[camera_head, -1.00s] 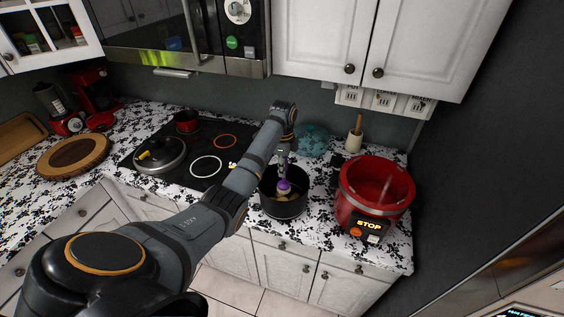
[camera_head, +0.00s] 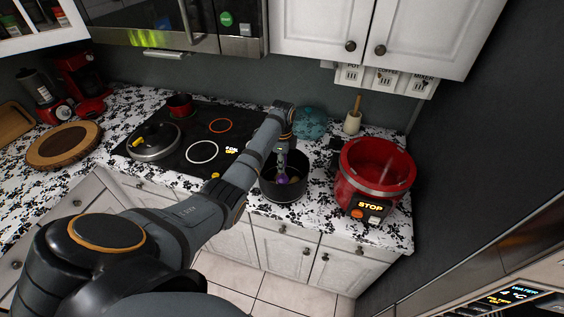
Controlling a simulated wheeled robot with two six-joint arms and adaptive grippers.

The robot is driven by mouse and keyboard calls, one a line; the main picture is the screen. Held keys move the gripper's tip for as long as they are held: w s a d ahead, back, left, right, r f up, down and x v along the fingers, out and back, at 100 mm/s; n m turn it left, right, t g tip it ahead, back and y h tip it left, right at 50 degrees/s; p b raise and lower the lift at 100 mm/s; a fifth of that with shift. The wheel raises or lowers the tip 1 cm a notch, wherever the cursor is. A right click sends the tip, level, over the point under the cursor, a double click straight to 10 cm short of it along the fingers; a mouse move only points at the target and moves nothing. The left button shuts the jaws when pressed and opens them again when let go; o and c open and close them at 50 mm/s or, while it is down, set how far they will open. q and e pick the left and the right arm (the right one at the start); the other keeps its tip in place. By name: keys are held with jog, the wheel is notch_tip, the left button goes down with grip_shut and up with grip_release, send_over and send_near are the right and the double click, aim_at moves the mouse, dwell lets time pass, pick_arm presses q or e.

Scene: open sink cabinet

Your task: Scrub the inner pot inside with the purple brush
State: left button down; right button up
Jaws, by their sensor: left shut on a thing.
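The inner pot is a black pot (camera_head: 284,190) on the counter, between the stovetop and the red cooker. The purple brush (camera_head: 282,178) is upright with its lower end inside the pot. My left gripper (camera_head: 282,157) points down over the pot and is shut on the brush's upper part. The brush head is low in the pot; whether it touches the pot's inner surface is hard to tell. A small yellowish patch shows inside the pot near the brush. My right gripper is not in view.
The red cooker (camera_head: 372,176) with a lit STOP display stands right of the pot. A blue-green round thing (camera_head: 311,122) and a white holder (camera_head: 352,122) stand behind. The stovetop (camera_head: 196,147) holds a lidded pan (camera_head: 154,142) on the left. Upper cabinets (camera_head: 385,40) hang above.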

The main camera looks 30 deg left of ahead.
pick_arm(q)
jog(key=shift+f, duration=0.5)
dwell(0.7)
jog(key=shift+w+a, duration=0.15)
jog(key=shift+w, duration=0.4)
jog(key=shift+w+a, duration=0.15)
jog(key=shift+w, duration=0.35)
jog(key=shift+a, duration=0.2)
jog(key=shift+s+d, duration=1.4)
jog(key=shift+d, duration=0.2)
jog(key=shift+s+a, duration=0.25)
jog(key=shift+a, duration=0.7)
jog(key=shift+s+a, duration=0.2)
jog(key=shift+a, duration=0.75)
jog(key=shift+s+d, duration=0.2)
jog(key=shift+d, duration=1)
jog(key=shift+w+d, duration=0.6)
jog(key=shift+w, duration=0.15)
jog(key=shift+w+a, duration=0.15)
jog(key=shift+w, duration=0.45)
jog(key=shift+w+a, duration=0.15)
jog(key=shift+w, duration=0.4)
